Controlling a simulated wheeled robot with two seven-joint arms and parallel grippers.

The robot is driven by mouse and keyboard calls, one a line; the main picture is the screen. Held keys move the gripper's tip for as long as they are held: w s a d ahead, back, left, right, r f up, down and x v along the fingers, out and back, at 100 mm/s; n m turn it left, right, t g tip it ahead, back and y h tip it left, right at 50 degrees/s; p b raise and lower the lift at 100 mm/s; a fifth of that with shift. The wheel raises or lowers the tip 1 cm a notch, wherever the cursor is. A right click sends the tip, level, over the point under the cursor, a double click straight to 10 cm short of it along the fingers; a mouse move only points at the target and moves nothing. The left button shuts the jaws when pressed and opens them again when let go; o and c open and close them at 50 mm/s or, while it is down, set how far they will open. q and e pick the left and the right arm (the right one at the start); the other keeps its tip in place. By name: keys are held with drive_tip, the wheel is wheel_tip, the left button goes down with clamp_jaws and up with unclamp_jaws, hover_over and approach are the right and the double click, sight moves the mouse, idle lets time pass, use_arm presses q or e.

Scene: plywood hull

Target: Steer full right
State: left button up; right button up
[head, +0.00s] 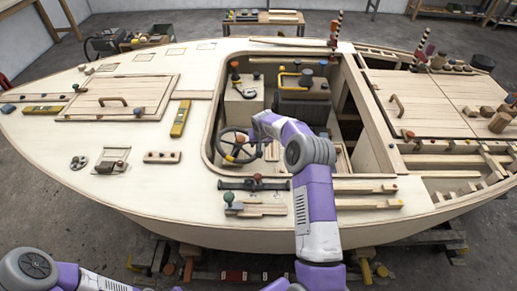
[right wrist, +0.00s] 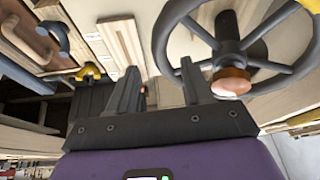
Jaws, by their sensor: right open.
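The steering wheel (head: 236,147), with a dark rim and spokes, stands at the left end of the cockpit opening. It also shows at the upper right of the right wrist view (right wrist: 230,48), with an orange-brown knob (right wrist: 231,81) on it. My right gripper (head: 260,151) is just right of the wheel, its fingers partly hidden by the arm in the head view. In the right wrist view the gripper (right wrist: 160,88) is open, with nothing between its fingers. Its right finger is close to the rim and knob; I cannot tell if they touch. My left gripper is outside the view.
The cockpit holds a light box (head: 243,100) and a dark engine-like block (head: 302,100). A dark bar (head: 255,184) and wooden blocks lie on the deck in front of the wheel. A yellow level (head: 180,119) lies left of it. The deck between is mostly bare.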

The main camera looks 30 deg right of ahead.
drive_tip(key=x, duration=0.4)
drive_tip(key=shift+f+b, duration=0.15)
drive_tip(key=shift+b, duration=0.25)
drive_tip(key=shift+c, duration=0.5)
clamp_jaws()
